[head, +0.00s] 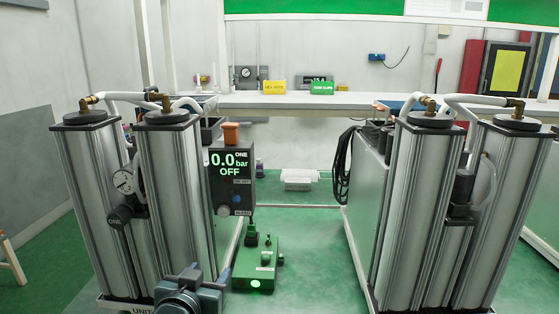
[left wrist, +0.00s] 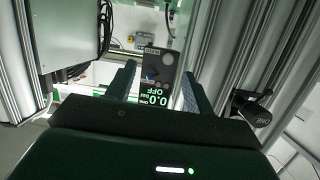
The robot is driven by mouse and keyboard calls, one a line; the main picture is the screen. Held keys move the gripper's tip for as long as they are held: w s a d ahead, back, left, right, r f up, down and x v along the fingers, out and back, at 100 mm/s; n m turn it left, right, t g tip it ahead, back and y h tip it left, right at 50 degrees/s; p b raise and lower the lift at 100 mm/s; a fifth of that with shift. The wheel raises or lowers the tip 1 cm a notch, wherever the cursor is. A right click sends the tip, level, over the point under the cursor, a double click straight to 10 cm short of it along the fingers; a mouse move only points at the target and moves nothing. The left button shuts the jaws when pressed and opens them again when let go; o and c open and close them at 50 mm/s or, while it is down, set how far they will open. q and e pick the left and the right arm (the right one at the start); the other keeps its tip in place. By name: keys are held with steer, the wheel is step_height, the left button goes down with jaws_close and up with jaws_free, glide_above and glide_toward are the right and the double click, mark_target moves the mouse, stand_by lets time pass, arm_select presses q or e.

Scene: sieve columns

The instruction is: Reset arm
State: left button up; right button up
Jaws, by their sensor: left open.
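My left gripper (head: 208,274) shows at the bottom of the head view, in front of the left twin-column unit, with little of its arm in the picture. In the left wrist view its two fingers (left wrist: 158,72) stand apart with nothing held between them. Beyond them is the black control box (left wrist: 158,68), whose display appears upside down. The same control box (head: 231,180) shows in the head view, reading 0.0 bar and OFF. My right gripper is not in view.
Left metal columns (head: 178,200) carry a gauge (head: 124,181) and a black knob (head: 119,218). A green box (head: 257,264) with a lit button is on the floor nearby. Another column pair (head: 425,205) stands right. A white bench (head: 300,100) runs behind.

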arm_select(q)
steer(key=s+a+f+m+g+h, duration=0.1)
steer(key=s+f+g, duration=0.4)
steer(key=s+f, duration=1.9)
step_height(320, 180, down, 4)
steer(key=shift+a+r, duration=0.2)
steer(key=shift+a, duration=0.05)
steer(key=shift+w, duration=0.1)
stand_by(0.6)
